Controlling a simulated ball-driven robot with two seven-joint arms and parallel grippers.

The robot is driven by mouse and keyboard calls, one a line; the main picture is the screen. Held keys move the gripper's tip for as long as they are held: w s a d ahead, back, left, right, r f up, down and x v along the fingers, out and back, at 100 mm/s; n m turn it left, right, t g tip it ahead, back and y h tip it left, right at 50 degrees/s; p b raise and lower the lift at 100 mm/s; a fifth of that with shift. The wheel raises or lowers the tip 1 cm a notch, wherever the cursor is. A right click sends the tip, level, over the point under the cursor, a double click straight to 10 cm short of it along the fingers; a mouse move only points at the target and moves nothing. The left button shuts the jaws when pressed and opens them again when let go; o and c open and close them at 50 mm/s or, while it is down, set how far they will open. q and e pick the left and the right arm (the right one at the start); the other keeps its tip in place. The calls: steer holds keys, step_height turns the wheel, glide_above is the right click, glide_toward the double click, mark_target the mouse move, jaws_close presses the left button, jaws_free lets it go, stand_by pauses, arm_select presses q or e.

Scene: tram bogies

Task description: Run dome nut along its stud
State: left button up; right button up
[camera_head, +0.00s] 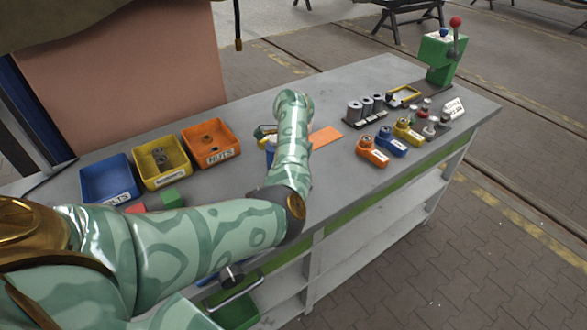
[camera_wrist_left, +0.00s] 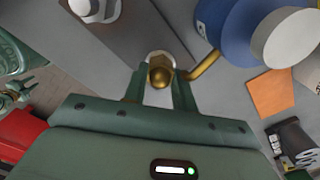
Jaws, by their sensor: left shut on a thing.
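In the left wrist view my left gripper (camera_wrist_left: 159,84) is shut on the brass dome nut (camera_wrist_left: 160,71), with a green finger on either side. A pale round part shows just behind the nut; I cannot make out the stud or how far the nut sits along it. A bent brass rod (camera_wrist_left: 204,66) sticks out to the right of the nut. In the head view my left arm hides the gripper, nut and stud. My right gripper is not in view.
Blue (camera_head: 108,197), yellow (camera_head: 162,182) and orange (camera_head: 237,151) bins stand left on the grey bench. An orange plate (camera_head: 325,137) lies right of my forearm. Coloured parts and a green lever press (camera_head: 437,60) stand farther right. A large blue object (camera_wrist_left: 228,32) is close to the gripper.

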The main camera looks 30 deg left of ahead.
arm_select(q)
steer(key=m, duration=0.3)
steer(key=shift+r+m+p, duration=0.25)
steer(key=shift+m+p, duration=0.1)
steer(key=shift+m, duration=0.05)
steer(key=m+p, duration=0.1)
steer(key=m, duration=0.2)
steer(key=shift+w+m, duration=0.1)
steer(key=shift+m, duration=0.2)
steer(key=m+p, duration=0.1)
steer(key=m, duration=0.2)
steer(key=shift+a+r+m, duration=0.1)
steer(key=shift+m, duration=0.2)
steer(key=m+p, duration=0.1)
steer(key=m, duration=0.2)
steer(key=shift+m, duration=0.3)
steer(key=m+p, duration=0.3)
steer(key=m, duration=0.3)
steer(key=shift+w+m+p, duration=0.1)
steer(key=shift+m+p, duration=0.85)
steer(key=shift+m, duration=1.75)
